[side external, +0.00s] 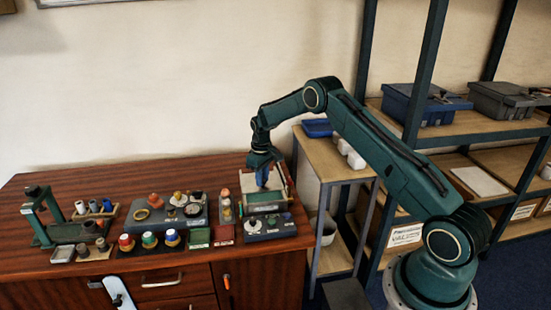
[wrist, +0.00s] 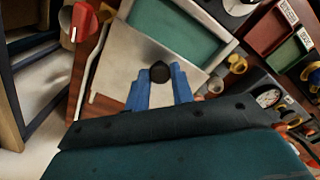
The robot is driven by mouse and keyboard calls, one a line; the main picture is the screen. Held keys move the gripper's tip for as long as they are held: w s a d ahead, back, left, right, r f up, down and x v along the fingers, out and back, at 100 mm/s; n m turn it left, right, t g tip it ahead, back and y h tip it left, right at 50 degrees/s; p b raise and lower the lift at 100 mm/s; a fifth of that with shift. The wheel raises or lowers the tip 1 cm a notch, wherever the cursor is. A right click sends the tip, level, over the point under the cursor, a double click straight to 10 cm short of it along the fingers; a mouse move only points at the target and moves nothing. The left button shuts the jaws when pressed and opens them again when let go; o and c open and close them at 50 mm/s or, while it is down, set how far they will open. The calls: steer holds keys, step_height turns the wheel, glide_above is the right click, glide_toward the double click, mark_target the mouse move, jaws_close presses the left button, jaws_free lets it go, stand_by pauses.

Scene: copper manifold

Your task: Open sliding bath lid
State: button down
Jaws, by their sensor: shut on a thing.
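The bath (side external: 266,207) stands near the right end of the wooden bench, and its teal inside (wrist: 178,28) shows in the wrist view. Its pale metal sliding lid (wrist: 118,72) covers the part nearer my gripper and leaves the teal part uncovered. A round black knob (wrist: 160,72) stands up from the lid. My gripper (wrist: 162,88) has its blue fingers shut on this knob, one on either side. In the side view my gripper (side external: 262,180) reaches down onto the bath from above, hiding the knob and part of the lid.
Brass fittings (wrist: 236,64) and a gauge (wrist: 268,97) lie close on the other side. A shelf stand (side external: 335,165) rises just right of the bench. Green and red trays (side external: 224,234) lie left of the bath.

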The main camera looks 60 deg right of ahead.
steer(key=shift+w+d, duration=1.1)
steer(key=shift+w, duration=0.1)
steer(key=c, duration=1.2)
jaws_free()
steer(key=shift+r, duration=0.1)
step_height(320, 180, up, 14)
steer(key=shift+f, duration=0.15)
